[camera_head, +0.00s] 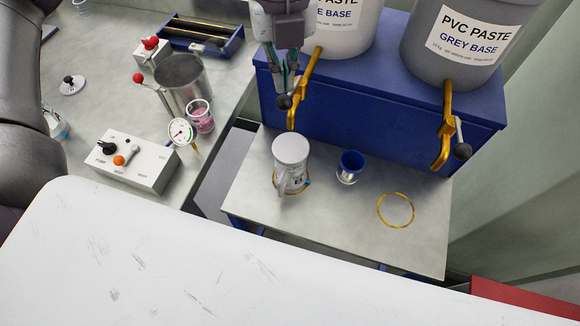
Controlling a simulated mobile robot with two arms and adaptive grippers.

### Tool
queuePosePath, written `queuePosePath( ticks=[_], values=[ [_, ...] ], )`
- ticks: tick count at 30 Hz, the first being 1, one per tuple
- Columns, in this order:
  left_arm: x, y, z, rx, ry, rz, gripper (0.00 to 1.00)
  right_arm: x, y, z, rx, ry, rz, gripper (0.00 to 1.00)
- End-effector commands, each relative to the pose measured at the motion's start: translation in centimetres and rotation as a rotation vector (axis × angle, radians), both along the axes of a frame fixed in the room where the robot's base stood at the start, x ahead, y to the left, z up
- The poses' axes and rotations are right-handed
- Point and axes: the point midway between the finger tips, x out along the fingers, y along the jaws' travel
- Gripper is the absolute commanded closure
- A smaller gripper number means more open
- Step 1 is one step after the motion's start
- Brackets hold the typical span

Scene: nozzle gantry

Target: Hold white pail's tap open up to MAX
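The white pail (347,30) stands on the blue stand at the top, its upper part out of frame. Its brass tap (304,88) points down behind a pale jug (288,165) on the metal shelf. A dark ball knob (284,101) shows left of the tap spout. The jug has a round white top and marks on its side; I cannot tell whether the white is paste or a lid, and no MAX mark is readable. My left gripper (285,88) points down at the knob, fingers close together; whether they grip the lever is unclear. My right gripper is not in view.
The grey pail (458,62) has its own brass tap (446,125). A pump control box (131,160), gauge (182,131), pink-filled cup (200,117) and steel pot (181,80) stand left.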

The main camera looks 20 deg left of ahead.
Motion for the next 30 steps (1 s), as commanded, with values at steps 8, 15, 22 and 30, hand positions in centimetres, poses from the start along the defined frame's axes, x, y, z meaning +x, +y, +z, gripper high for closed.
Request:
queuePosePath(
  ticks=[8, 15, 22, 30],
  values=[
    [0.0, 0.0, 1.8, -0.002, -0.001, 0.0, 1.0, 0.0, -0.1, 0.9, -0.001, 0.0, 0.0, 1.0],
    [0.0, 0.0, 4.3, -0.001, -0.002, 0.0, 1.0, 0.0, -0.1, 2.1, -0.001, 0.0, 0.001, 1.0],
    [0.0, 0.0, 5.1, 0.001, 0.0, -0.001, 1.0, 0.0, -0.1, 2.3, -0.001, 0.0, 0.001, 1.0],
    [0.0, 0.0, 5.0, 0.0, 0.0, 0.0, 1.0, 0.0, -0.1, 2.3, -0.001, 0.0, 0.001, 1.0]
  ],
)
